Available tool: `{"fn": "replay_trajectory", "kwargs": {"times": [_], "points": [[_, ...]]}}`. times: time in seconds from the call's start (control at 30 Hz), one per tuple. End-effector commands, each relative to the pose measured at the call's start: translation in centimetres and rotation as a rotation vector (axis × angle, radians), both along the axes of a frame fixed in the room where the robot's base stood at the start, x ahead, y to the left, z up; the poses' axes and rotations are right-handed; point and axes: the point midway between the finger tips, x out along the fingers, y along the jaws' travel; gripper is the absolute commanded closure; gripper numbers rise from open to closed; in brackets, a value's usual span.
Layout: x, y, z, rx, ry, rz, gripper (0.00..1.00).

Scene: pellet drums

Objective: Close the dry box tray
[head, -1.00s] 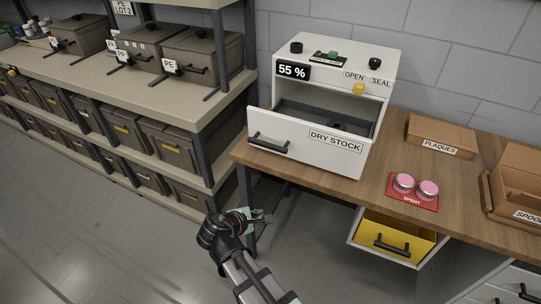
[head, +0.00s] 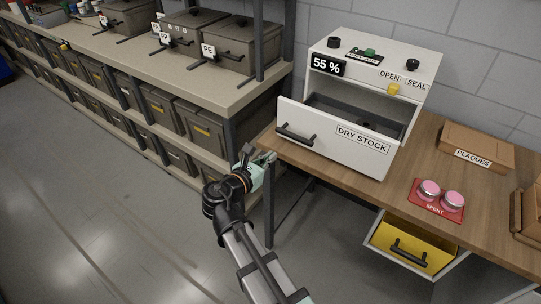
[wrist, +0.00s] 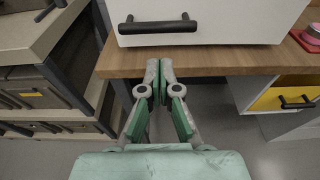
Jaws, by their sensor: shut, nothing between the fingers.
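The dry box (head: 383,74) is a white cabinet on the wooden bench, with a "55 %" display. Its tray (head: 362,161), labelled DRY STOCK, is pulled out toward me, and its grey inside shows over the front. The tray's black handle (head: 295,135) is on the left of its front; it also shows at the top of the wrist view (wrist: 158,27). My gripper (head: 260,157) is at the bench's front left edge, below and left of the handle and apart from it. In the wrist view my gripper (wrist: 160,66) points at the tray front, its fingertips close together with nothing between them.
A yellow lever (head: 393,89) sits by the OPEN and SEAL marks. Right of the box are a red SPENT mat (head: 424,205) with pink-topped pucks and a PLAQUES carton (head: 477,147). A yellow drawer (head: 412,245) stands open below the bench. Shelves with bins are at left.

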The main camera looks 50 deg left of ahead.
Motion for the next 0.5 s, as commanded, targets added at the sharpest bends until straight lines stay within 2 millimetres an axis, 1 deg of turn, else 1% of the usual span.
{"fn": "replay_trajectory", "kwargs": {"times": [0.03,0.3,0.5], "points": [[1.0,0.3,0.1,-0.001,0.000,-0.004,1.00],[6.0,1.8,-0.9,0.000,0.000,-0.003,1.00],[9.0,2.6,-1.6,0.002,0.002,-0.004,1.00]]}}
